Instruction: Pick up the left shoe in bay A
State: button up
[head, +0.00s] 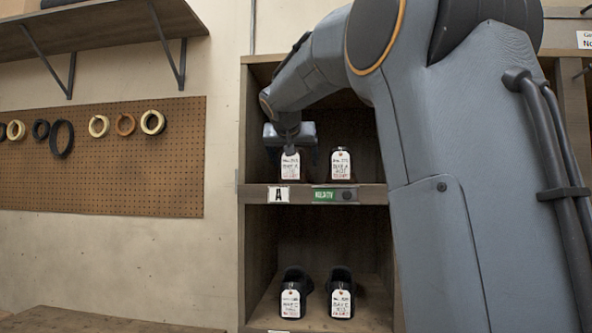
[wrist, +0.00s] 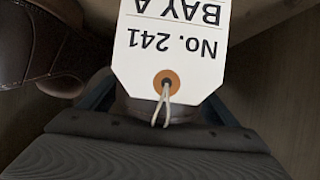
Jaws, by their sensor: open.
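The left shoe (head: 302,168) in bay A is dark and mostly hidden behind its white tag (head: 291,165) and my gripper. In the wrist view the tag (wrist: 170,45) appears upside down, reads "No. 241 BAY A", and hangs on a pale string. A small part of the shoe (wrist: 190,112) shows behind the string. My gripper (head: 291,142) is at the top of this shoe, coming from above. Its blue fingers show on either side of the shoe in the wrist view and are open; contact cannot be told.
The bay's right shoe (head: 340,151), also tagged, stands close beside; a brown shoe (wrist: 45,60) shows at left in the wrist view. The bay's shelf edge (head: 300,193) bears an "A" label and green plate. Two black tagged shoes (head: 340,277) stand below. Cubby walls enclose the arm.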

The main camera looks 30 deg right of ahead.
jog(key=shift+p+x, duration=0.3)
jog(key=shift+x, duration=0.8)
jog(key=c, duration=1.3)
jog(key=shift+r, duration=0.1)
jog(key=shift+c, duration=0.9)
